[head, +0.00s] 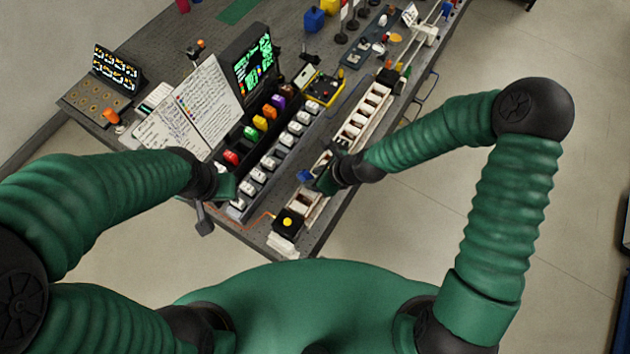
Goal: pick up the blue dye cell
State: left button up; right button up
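A small blue block (304,176), which looks like the blue dye cell, shows just left of my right gripper (321,182). It is at the edge of the long white slotted rack. The gripper's fingers point down at the rack and are very near the blue block or touching it. I cannot tell whether they hold it, as the fingers are small and partly hidden by the wrist. My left gripper (226,188) is at the near left end of the dark rack of coloured cells, apart from the blue block. Its finger opening is not clear.
Red, green, orange, yellow and purple cells stand in the dark rack (240,170), beside a row of white-topped pieces. The white slotted rack (375,100) runs along the bench's right edge. Written sheets (208,100) stand left.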

jog(key=shift+s+a, duration=0.15)
jog(key=shift+a, duration=0.25)
grip_shut()
jog(key=shift+d, duration=0.15)
